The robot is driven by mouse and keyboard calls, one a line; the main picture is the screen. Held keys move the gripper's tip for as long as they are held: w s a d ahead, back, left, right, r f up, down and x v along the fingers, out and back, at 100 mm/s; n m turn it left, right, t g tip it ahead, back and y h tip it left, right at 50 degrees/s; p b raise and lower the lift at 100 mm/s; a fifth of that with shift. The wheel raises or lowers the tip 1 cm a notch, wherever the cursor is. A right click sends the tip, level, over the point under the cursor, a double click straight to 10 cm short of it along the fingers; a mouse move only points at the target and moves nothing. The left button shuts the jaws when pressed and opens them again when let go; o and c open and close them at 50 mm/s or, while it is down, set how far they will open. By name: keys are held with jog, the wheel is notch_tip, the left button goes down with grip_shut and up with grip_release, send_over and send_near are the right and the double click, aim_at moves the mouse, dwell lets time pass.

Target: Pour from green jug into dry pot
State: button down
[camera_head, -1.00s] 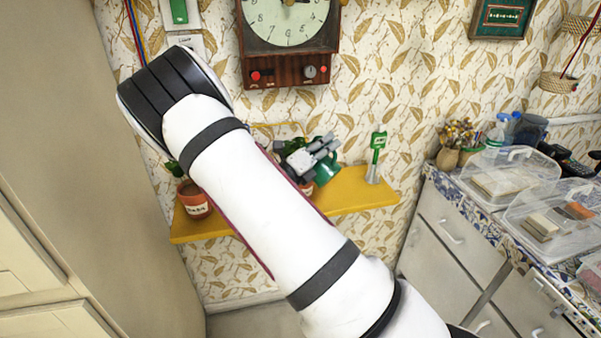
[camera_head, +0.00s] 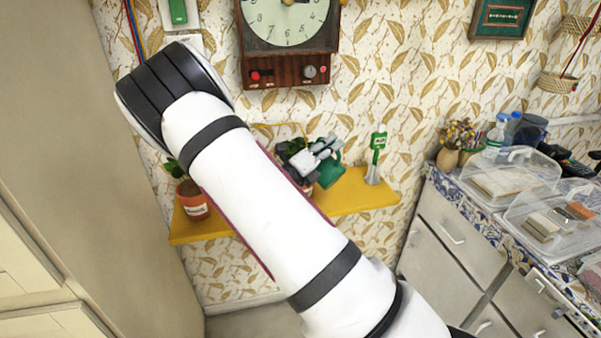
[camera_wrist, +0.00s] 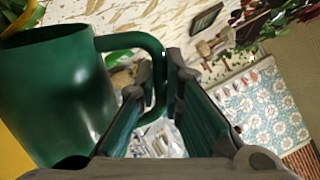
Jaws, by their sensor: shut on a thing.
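The green jug (camera_head: 330,175) is at the yellow shelf, right of the middle pot. In the wrist view the jug (camera_wrist: 55,95) fills the left side, and its handle passes between my fingers. My gripper (camera_head: 326,152) is shut on that handle; the fingers also show in the wrist view (camera_wrist: 155,95). I cannot tell whether the jug's base touches the shelf. An orange pot (camera_head: 193,201) with a plant and a white label stands at the shelf's left; the label is too small to read. A second potted plant (camera_head: 296,147) is mostly hidden behind my arm and gripper.
The yellow shelf (camera_head: 360,192) is on the patterned wall. A green stake-like meter (camera_head: 376,158) stands at its right end. A clock (camera_head: 288,40) hangs above. A counter with clear-lidded boxes (camera_head: 510,175) is at the right. My arm covers the shelf's middle.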

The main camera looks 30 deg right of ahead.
jog(key=shift+s+d, duration=0.15)
jog(key=shift+s, duration=0.05)
jog(key=shift+r, duration=0.1)
jog(key=shift+w+r+n, duration=0.1)
jog(key=shift+r+n, duration=0.15)
jog(key=shift+n, duration=0.15)
jog(key=shift+s, duration=0.2)
jog(key=shift+r+n, duration=0.2)
jog(key=shift+n, duration=0.1)
dwell(0.4)
